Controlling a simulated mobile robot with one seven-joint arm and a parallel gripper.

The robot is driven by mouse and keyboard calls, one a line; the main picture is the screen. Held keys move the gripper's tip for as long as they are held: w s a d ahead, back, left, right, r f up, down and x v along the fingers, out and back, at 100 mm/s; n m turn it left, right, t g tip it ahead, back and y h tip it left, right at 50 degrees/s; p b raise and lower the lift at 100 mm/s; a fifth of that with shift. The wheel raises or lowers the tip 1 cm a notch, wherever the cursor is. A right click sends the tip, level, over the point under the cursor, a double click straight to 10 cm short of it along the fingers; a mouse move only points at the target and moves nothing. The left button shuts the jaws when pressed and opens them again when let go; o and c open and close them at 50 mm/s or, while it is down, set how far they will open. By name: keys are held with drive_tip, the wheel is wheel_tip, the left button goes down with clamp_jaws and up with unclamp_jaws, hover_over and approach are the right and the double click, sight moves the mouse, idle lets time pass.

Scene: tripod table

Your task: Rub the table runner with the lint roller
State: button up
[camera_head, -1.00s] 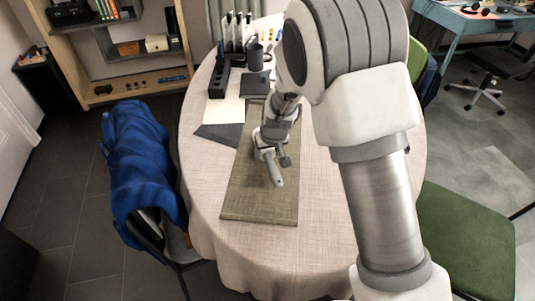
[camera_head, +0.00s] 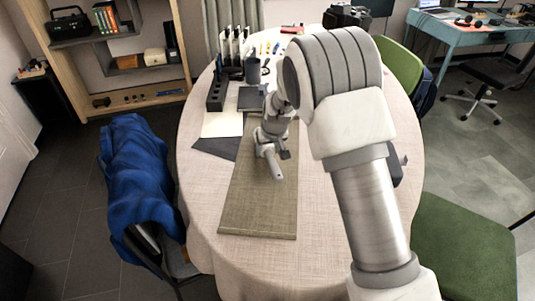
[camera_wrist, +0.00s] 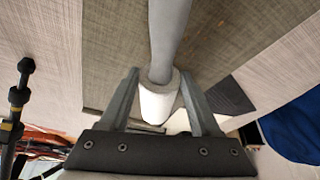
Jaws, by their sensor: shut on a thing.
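The table runner (camera_head: 257,212) is an olive-brown woven strip lying lengthwise on the round table. It also fills the upper part of the wrist view (camera_wrist: 110,50). The lint roller has a grey handle (camera_wrist: 169,35) and a white roll (camera_wrist: 158,102). In the head view its handle (camera_head: 273,165) points toward the near end of the runner. My gripper (camera_wrist: 160,74) has a finger on each side of the roller and is shut on it. In the head view my gripper (camera_head: 270,148) is over the runner's middle. Whether the roll touches the cloth is hidden.
The round table (camera_head: 330,235) has a pale cloth. A black holder (camera_head: 217,90), a grey cup (camera_head: 252,70) and dark and white sheets (camera_head: 222,124) lie beyond and left of the runner. A blue-draped chair (camera_head: 140,170) stands left. The runner's near end is clear.

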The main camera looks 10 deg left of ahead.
drive_tip(key=shift+w+a, duration=0.1)
drive_tip(key=shift+w, duration=2)
drive_tip(key=shift+s+r, duration=0.1)
drive_tip(key=shift+s, duration=1.9)
drive_tip(key=shift+s+d+f+b, duration=0.1)
drive_tip(key=shift+s+b, duration=0.15)
drive_tip(key=shift+s, duration=1.1)
drive_tip(key=shift+s+d+f+b, duration=0.15)
drive_tip(key=shift+s+b, duration=0.1)
drive_tip(key=shift+s, duration=1.15)
drive_tip(key=shift+s+d+f+b, duration=0.1)
drive_tip(key=shift+s+b, duration=0.15)
drive_tip(key=shift+s, duration=1.1)
drive_tip(key=shift+a+r, duration=0.15)
drive_tip(key=shift+a, duration=0.25)
drive_tip(key=shift+w+a+r, duration=0.1)
drive_tip(key=shift+w, duration=1)
drive_tip(key=shift+w+a+r, duration=0.1)
drive_tip(key=shift+w, duration=0.95)
drive_tip(key=shift+w+a+f, duration=0.1)
drive_tip(key=shift+w+a, duration=0.05)
drive_tip(key=shift+w, duration=1.85)
drive_tip(key=shift+w+a+f, duration=0.1)
drive_tip(key=shift+w, duration=1.85)
